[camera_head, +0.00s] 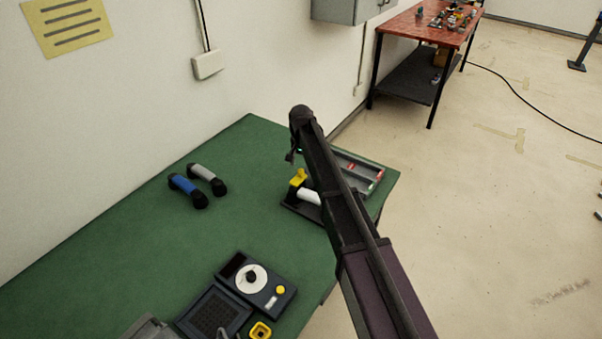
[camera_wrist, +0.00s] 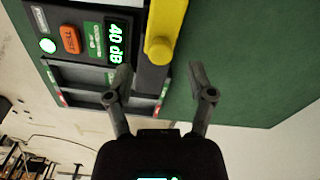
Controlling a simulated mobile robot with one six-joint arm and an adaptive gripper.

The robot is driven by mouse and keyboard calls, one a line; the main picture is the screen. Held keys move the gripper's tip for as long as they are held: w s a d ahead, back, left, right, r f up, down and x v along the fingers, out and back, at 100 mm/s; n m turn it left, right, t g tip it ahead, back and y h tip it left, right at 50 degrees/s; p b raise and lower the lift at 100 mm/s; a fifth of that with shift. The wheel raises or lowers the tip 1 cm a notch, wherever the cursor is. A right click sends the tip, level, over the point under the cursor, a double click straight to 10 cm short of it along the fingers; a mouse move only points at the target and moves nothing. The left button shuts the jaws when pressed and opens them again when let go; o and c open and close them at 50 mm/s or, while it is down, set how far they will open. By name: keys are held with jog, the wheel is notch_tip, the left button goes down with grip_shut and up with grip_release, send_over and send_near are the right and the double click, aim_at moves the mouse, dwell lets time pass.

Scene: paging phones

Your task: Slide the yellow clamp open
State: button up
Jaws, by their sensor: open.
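The yellow clamp (camera_head: 298,177) sits on a dark fixture (camera_head: 303,211) near the right part of the green table. In the wrist view the clamp (camera_wrist: 167,28) is a yellow bar with a rounded knob at its near end. My gripper (camera_wrist: 158,72) is open and empty, with its two fingers spread to either side just short of the knob. In the head view my gripper (camera_head: 291,155) is just above the clamp, small and partly merged with my dark arm. A white cylindrical part (camera_head: 309,196) lies in the fixture beside the clamp, partly hidden by my arm.
A tray with compartments (camera_head: 362,172) lies behind my arm. A panel with an orange button (camera_wrist: 71,39) and a green "40 dB" display (camera_wrist: 115,43) borders the clamp. Blue (camera_head: 187,189) and grey (camera_head: 206,178) handsets lie left; a dial unit (camera_head: 272,301) stands in front. Green tabletop (camera_head: 150,245) is clear between.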

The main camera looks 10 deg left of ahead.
aim_at(298, 176)
jog(key=shift+f+b, duration=0.85)
jog(key=shift+f, duration=0.25)
